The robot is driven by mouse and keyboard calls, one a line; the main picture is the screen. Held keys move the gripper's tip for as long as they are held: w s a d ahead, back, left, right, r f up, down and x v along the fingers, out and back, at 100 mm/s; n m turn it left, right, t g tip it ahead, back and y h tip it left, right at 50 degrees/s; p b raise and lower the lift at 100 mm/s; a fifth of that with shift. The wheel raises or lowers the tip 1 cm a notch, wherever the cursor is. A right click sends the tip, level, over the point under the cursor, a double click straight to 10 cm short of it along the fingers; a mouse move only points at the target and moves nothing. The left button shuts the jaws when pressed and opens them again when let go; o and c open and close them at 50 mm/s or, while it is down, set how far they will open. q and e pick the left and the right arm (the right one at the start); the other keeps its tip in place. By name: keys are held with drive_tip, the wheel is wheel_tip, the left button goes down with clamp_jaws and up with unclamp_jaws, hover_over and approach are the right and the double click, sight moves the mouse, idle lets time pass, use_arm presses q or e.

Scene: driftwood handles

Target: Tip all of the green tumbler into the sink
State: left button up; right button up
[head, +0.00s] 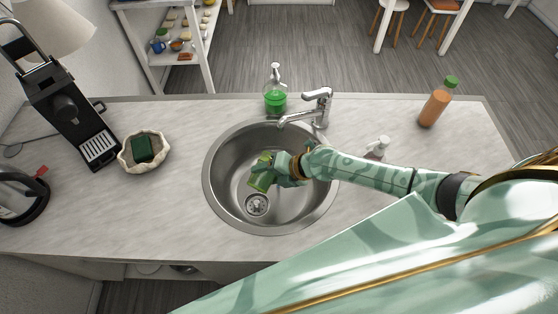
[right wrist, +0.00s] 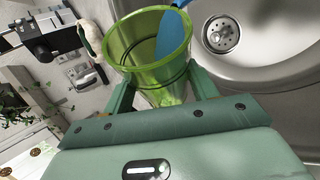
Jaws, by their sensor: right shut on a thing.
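The green tumbler (head: 260,181) is a see-through green cup, held tilted over the round steel sink (head: 223,180) near the drain (head: 256,205). My right gripper (head: 274,172) is shut on it. In the right wrist view the two fingers grip the tumbler (right wrist: 122,48) from both sides, its mouth facing away from the palm. A smooth blue shape (right wrist: 172,34) shows inside the mouth and reaches past the rim; I cannot tell whether it is liquid or solid. The drain also shows in that view (right wrist: 222,34). My left gripper is not in view.
The faucet (head: 318,104) and a green soap bottle (head: 275,95) stand behind the sink. A soap dispenser (head: 377,148) stands beyond my right forearm, and an orange bottle (head: 435,105) farther right. A bowl with a sponge (head: 133,168) and a coffee machine (head: 72,115) are left.

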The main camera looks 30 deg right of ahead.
drive_tip(key=shift+w+d+r+b, duration=0.1)
drive_tip(key=shift+b, duration=0.2)
drive_tip(key=shift+w+d+r, duration=0.1)
drive_tip(key=shift+w+d, duration=0.05)
drive_tip(key=shift+d, duration=0.1)
drive_tip(key=shift+w+d+r+m+y+b, duration=0.25)
drive_tip(key=shift+m+y+b, duration=0.15)
drive_tip(key=shift+y+b, duration=0.25)
